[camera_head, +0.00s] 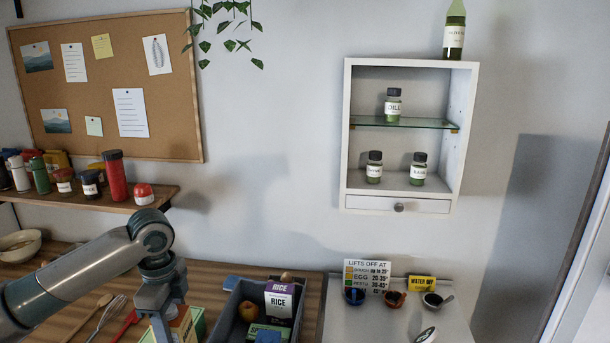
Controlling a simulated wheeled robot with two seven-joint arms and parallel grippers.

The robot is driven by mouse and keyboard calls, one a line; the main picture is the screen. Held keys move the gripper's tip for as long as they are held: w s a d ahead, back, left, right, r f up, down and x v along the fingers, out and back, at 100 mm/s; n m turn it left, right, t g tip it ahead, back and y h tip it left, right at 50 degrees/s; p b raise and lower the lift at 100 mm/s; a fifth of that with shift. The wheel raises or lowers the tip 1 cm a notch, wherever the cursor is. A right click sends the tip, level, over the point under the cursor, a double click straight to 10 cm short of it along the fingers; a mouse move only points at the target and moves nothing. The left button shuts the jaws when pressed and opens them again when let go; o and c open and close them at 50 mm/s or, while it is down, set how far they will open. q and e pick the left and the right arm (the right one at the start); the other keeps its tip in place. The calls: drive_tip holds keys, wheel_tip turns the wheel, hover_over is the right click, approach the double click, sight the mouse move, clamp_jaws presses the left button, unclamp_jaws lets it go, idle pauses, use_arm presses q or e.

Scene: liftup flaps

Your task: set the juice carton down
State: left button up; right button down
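My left gripper (165,322) points down over the wooden counter at the bottom of the head view. A carton with orange and green sides (193,322), which looks like the juice carton, is right at its fingers, partly covered by them and cut off by the picture's lower edge. I cannot tell whether the fingers are closed on it or whether its base touches the counter. My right gripper is not in view.
A grey crate (228,306) right of the carton holds a rice box (279,302), an apple (248,311) and other items. A shelf with jars (115,195) and a wall cabinet (398,203) are above.

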use_arm(q)
drive_tip(key=shift+s+d+f+n, duration=0.25)
drive_tip(key=shift+f+n, duration=0.05)
drive_tip(key=shift+n, duration=0.1)
drive_tip(key=shift+s+d+f+n+b, duration=0.3)
drive_tip(key=shift+s+f+n+b, duration=0.1)
drive_tip(key=shift+s+n+b, duration=0.25)
drive_tip(key=s+d+f+n+b, duration=0.2)
drive_tip(key=s+f+n+b, duration=0.2)
drive_tip(key=n, duration=0.4)
drive_tip(key=s+d+f+n+b, duration=0.3)
drive_tip(key=s+f+n, duration=0.3)
drive_tip(key=s+n, duration=0.2)
drive_tip(key=shift+s+d+b, duration=0.35)
drive_tip(key=shift+s+b, duration=0.15)
drive_tip(key=shift+b, duration=0.35)
drive_tip(key=shift+f, duration=0.15)
idle(2.5)
